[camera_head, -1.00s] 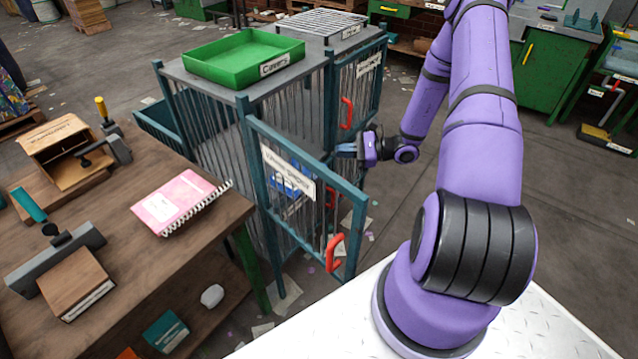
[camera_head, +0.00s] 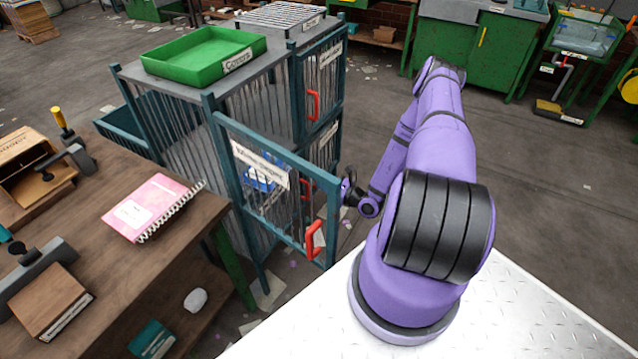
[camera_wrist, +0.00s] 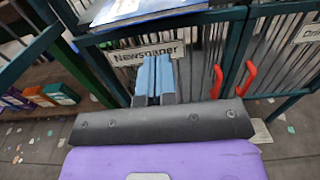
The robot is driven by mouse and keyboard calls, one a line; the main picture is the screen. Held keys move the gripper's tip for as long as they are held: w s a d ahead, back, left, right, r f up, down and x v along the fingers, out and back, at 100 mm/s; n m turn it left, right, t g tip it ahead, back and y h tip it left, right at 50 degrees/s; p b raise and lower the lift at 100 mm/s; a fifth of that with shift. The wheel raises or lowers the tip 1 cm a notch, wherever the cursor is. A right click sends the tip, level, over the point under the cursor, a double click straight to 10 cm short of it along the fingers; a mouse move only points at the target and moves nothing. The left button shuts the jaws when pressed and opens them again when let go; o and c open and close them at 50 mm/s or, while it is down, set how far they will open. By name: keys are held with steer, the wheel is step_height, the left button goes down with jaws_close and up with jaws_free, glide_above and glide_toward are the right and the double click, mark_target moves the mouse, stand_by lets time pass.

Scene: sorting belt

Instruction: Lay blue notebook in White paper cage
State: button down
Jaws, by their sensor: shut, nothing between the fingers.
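A blue item, apparently the blue notebook (camera_head: 262,178), shows through the bars of the teal, labelled door (camera_head: 225,172). In the wrist view a blue-edged, pale flat thing (camera_wrist: 150,9), likely the same notebook, lies above the Newspaper sign (camera_wrist: 146,52). The barred door with a red handle stands swung out from the cage; its sign (camera_head: 260,164) is hard to read and seems to be the White paper one. My gripper (camera_wrist: 155,78) is shut and empty, with its blue fingers in front of the Newspaper sign. In the head view my gripper (camera_head: 348,187) is just right of the open door, its fingertips hard to see.
A green tray labelled Covers (camera_head: 204,56) sits on the cage top. A pink notebook (camera_head: 150,205) lies on the wooden table (camera_head: 190,235) at left. More barred doors with red handles (camera_head: 313,104) are behind the open door.

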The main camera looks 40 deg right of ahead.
steer(key=x, duration=1.1)
steer(key=shift+w, duration=0.3)
steer(key=shift+a, duration=0.1)
steer(key=x, duration=0.3)
steer(key=shift+w+a, duration=0.15)
steer(key=shift+w, duration=0.2)
steer(key=shift+s, duration=0.25)
steer(key=v, duration=1.3)
steer(key=shift+s, duration=0.2)
